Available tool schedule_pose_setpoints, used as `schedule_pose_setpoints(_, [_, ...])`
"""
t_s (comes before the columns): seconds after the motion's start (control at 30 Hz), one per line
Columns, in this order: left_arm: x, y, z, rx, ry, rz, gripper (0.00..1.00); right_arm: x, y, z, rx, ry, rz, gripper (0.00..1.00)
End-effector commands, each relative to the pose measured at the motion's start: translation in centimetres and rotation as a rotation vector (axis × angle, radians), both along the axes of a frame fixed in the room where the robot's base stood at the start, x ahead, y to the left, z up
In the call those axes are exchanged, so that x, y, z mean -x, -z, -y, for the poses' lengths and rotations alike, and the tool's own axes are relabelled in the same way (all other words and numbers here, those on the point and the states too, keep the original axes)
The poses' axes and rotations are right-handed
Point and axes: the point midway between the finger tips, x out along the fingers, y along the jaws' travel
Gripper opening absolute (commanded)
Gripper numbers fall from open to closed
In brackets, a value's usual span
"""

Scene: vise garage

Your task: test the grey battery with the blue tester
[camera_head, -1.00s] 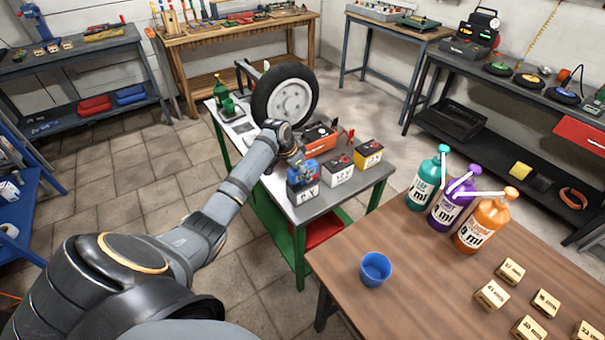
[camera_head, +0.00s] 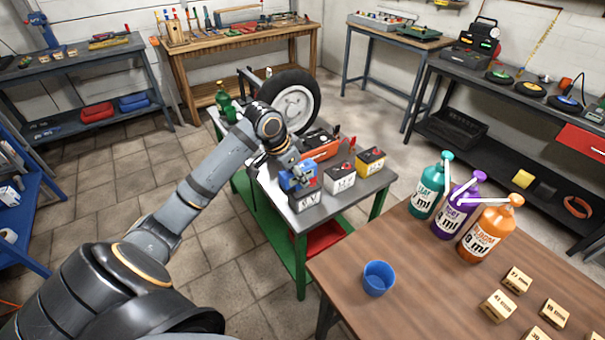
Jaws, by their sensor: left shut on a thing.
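My left gripper (camera_head: 290,168) is shut on the blue tester (camera_head: 297,181). It holds the tester at the top of the grey battery (camera_head: 307,200), at the near left of the green-legged bench. The tester overlaps the battery's top in the picture, and I cannot tell whether they touch. The gripper's fingers are small and partly hidden by the wrist. A white battery (camera_head: 341,178) and a yellow battery (camera_head: 370,162) stand in a row to the right of the grey one. My right gripper is not in view.
A wheel (camera_head: 297,104) and an orange-red device (camera_head: 322,150) stand behind the batteries on the bench (camera_head: 345,197). A green bottle (camera_head: 223,99) is at its far left. The brown table (camera_head: 420,262) at the right carries pump bottles, a blue cup (camera_head: 378,279) and wooden blocks.

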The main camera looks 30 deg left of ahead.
Motion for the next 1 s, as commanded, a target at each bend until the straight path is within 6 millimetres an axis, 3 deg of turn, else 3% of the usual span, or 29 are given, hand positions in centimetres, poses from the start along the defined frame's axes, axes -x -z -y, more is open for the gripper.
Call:
schedule_pose_setpoints(0.1, [2.5, -1.0, 1.0, -0.008, 0.004, 0.000, 0.00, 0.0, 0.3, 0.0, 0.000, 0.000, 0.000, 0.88])
schedule_pose_setpoints(0.3, [3.8, -1.9, 1.7, -0.001, -0.001, 0.003, 0.00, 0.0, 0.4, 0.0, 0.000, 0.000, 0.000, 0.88])
schedule_pose_setpoints(0.57, [4.1, -2.3, 1.9, 0.002, -0.001, 0.002, 0.00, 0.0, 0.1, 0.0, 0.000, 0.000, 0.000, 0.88])
schedule_pose_setpoints(1.0, [4.1, -4.8, 1.9, 0.001, -0.001, 0.003, 0.00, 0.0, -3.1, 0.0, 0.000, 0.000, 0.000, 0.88])
